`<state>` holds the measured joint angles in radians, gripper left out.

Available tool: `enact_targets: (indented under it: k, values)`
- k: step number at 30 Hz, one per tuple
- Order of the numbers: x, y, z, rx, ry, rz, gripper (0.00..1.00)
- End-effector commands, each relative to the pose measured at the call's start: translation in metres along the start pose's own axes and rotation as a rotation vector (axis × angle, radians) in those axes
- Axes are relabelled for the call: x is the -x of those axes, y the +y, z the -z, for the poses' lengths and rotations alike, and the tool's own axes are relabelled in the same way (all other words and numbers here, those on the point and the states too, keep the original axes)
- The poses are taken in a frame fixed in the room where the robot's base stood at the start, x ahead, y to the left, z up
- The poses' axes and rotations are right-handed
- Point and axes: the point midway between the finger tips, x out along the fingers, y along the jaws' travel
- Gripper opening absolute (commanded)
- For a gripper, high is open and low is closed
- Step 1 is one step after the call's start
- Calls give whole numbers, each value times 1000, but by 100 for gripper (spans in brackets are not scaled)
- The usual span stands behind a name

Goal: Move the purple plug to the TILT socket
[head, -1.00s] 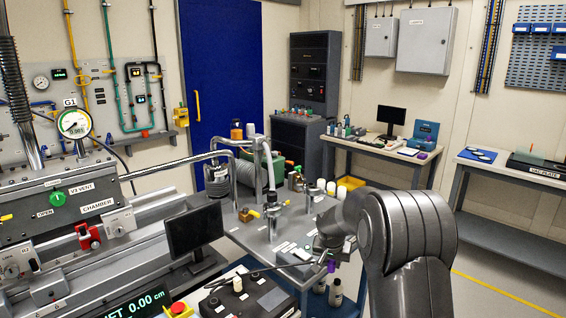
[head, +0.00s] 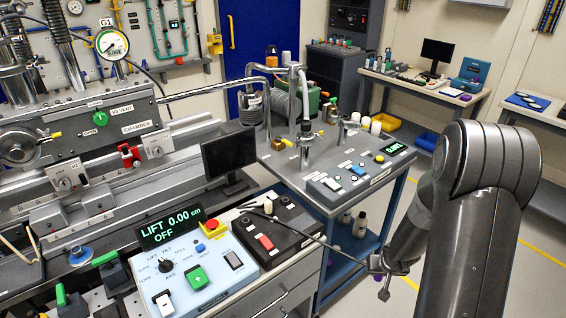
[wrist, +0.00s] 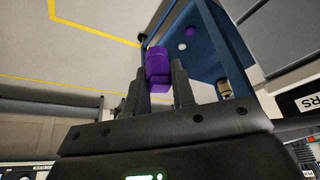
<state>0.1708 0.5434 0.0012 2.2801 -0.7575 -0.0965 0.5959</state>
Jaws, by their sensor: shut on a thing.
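My gripper (head: 380,276) is beside the front right of the blue-legged table, out over the floor. In the wrist view its fingers (wrist: 162,82) are shut on the purple plug (wrist: 158,66), which sticks up between them. A thin dark cable (head: 328,243) runs from the black box (head: 282,228) to my gripper. This box has a red switch and round fittings on top. A pale blue control box (head: 190,272) reads LIFT 0.00 cm, OFF. I cannot pick out the TILT socket.
The blue-legged table (head: 290,172) carries pipes and a switch panel (head: 345,180), with bottles (head: 360,222) on its shelf. A dark monitor (head: 229,155) stands behind the black box. Floor right of the table is clear.

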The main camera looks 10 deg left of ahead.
Motion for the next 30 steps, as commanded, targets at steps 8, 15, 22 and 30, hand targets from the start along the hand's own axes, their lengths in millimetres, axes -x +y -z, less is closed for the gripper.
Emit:
enact_targets:
  k: [8,15,22,30]
  values:
    - [0,3,-1,-4,-4,-5,0]
    - [0,3,-1,-5,-4,-6,0]
    - [0,3,-1,-5,-4,-6,0]
    - [3,-10,10,21,0,2,0]
